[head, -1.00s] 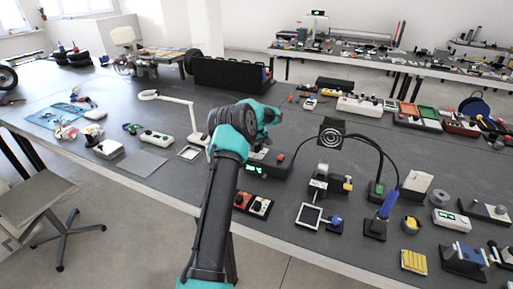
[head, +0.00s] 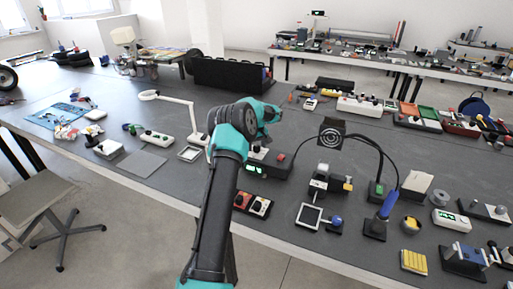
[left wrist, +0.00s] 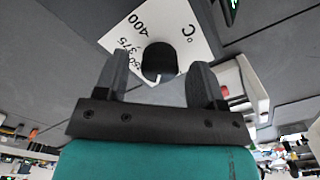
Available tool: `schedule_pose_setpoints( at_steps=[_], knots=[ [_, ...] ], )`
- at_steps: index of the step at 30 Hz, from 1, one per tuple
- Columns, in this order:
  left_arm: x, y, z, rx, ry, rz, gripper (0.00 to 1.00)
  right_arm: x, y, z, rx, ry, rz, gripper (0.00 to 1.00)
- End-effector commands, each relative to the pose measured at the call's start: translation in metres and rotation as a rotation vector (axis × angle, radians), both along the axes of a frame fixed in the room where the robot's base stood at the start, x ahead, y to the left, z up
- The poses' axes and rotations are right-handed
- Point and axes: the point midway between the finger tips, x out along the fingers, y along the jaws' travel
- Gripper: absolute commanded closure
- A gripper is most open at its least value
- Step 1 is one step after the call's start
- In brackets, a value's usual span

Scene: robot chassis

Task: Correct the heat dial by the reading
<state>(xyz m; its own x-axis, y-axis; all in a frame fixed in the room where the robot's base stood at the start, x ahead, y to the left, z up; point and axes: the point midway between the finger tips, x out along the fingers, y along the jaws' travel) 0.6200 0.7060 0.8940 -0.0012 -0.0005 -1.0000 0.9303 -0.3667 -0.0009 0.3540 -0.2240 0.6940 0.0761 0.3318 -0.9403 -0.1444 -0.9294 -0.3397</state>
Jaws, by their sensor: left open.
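In the left wrist view, a round black dial knob (left wrist: 160,61) with a pale pointer mark stands on a white scale plate (left wrist: 190,22). The plate shows 375, 400 and °C. My left gripper (left wrist: 157,82) is open, with one finger on each side of the knob; I cannot tell whether they touch it. In the head view my left gripper (head: 262,142) is partly hidden by its own arm, above the dark heat unit (head: 283,172). The unit's green display (head: 256,168) is lit, too small to read. My right gripper is not in view.
To the right are a square-framed stand (head: 310,217), a blue-handled tool in a holder (head: 388,205) and black cables. A white lamp arm (head: 178,103) stands on the left.

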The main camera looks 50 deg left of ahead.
Motion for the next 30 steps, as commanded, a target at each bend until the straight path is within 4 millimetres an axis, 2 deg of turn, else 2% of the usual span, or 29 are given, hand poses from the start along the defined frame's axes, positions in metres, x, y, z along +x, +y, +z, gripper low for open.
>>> schedule_pose_setpoints(
  at_steps=[21, 25, 30],
  knots=[
    [0.001, 0.000, 0.130, 0.002, -0.005, 0.000, 0.37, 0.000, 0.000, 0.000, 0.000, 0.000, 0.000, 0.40],
    [0.001, 0.000, 0.149, 0.002, -0.003, 0.000, 0.37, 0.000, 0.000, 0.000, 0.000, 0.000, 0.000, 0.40],
    [0.000, 0.000, 0.163, 0.001, -0.001, 0.000, 0.37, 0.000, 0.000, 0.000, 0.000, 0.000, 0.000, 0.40]
  ],
)
